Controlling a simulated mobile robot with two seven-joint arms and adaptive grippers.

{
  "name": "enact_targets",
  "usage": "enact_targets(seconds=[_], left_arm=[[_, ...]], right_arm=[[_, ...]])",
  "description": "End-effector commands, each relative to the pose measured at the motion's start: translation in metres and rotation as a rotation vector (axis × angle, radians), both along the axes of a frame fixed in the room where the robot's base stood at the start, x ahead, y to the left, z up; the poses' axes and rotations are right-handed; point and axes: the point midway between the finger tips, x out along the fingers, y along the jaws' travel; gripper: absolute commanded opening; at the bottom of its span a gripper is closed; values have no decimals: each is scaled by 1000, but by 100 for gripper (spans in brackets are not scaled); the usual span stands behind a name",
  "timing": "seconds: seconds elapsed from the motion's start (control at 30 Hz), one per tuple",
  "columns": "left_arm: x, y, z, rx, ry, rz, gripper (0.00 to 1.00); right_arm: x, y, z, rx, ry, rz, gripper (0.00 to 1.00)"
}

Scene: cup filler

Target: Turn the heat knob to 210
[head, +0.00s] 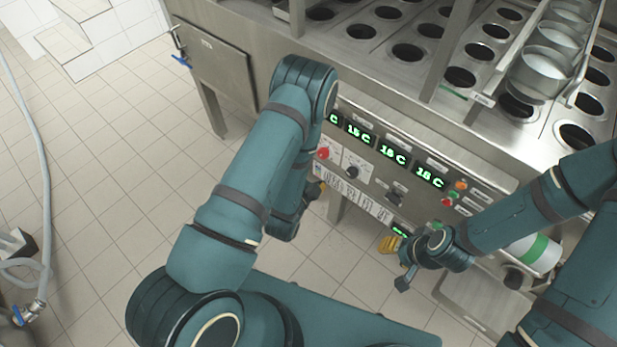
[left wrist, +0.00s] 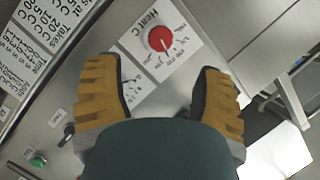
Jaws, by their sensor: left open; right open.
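The red heat knob (left wrist: 160,38) sits on a white dial plate with a "HEAT" label in the left wrist view. It also shows beside my left arm in the head view (head: 323,153). Its setting is too small to read surely. My left gripper (left wrist: 157,80) is open, its yellow fingers spread either side of the dial plate's lower part. The knob lies beyond the fingertips, and nothing is between the fingers. In the head view my forearm hides most of this gripper (head: 317,188). My right gripper (head: 394,262) is open and empty in front of the panel's lower right.
Green displays (head: 393,154) line the steel panel. A black knob (head: 352,172) is right of the red one. A green button (left wrist: 38,158) shows at lower left in the wrist view. Steel posts and metal cups (head: 541,72) stand above. Tiled floor (head: 90,200) is open at left.

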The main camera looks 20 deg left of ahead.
Motion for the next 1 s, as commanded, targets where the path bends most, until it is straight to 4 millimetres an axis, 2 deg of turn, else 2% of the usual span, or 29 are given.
enact_targets(seconds=[0.1, 0.27, 0.83, 1.0], left_arm=[[-15, 1, 3, 0, 3, 0, 68], [-24, 1, 6, 0, 1, 1, 68], [-25, 1, 6, -3, 2, 2, 68], [-27, 2, -3, -99, 98, 50, 68]], right_arm=[[0, 0, 0, 0, 0, 0, 47], [0, 0, 0, 0, 0, 0, 47], [0, 0, 0, 0, 0, 0, 47], [0, 0, 0, 0, 0, 0, 47]])
